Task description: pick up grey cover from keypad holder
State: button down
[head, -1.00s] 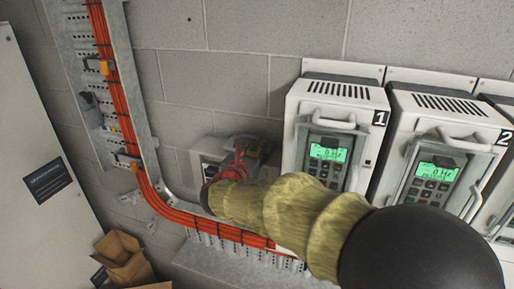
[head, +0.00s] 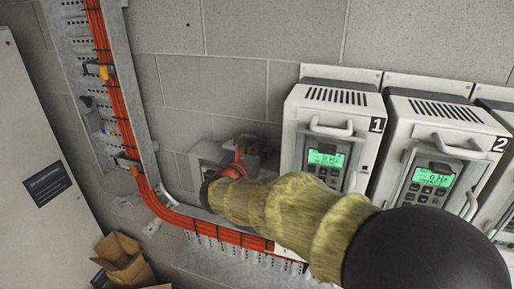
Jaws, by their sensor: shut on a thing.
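The keypad holder (head: 205,158) looks to be the pale box low on the wall, left of drive 1. My arm, in a yellowish sleeve, reaches across to it from the lower right. My gripper (head: 246,148) is small and dark at the box's right part, just beyond my red wrist. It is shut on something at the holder. The grey cover cannot be made out clearly, as my wrist and gripper hide most of that spot. I cannot tell whether the cover is still touching the holder.
Drive 1 (head: 333,150) and drive 2 (head: 440,160), with handles and lit green keypads, stand close to the right of my gripper. A cable tray with orange cables (head: 118,95) runs down and curves under the holder. An open cardboard box (head: 124,262) sits lower left.

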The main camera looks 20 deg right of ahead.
jog(key=shift+r, duration=0.2)
jog(key=shift+s+a+f, duration=0.1)
jog(key=shift+s+a, duration=0.2)
jog(key=shift+a, duration=0.05)
jog(key=f+v, duration=0.1)
jog(key=v, duration=1.4)
jog(key=shift+f, duration=0.2)
jog(key=c, duration=1.5)
grip_release()
jog(key=shift+c, duration=0.2)
jog(key=shift+s, duration=0.1)
jog(key=v, duration=1.2)
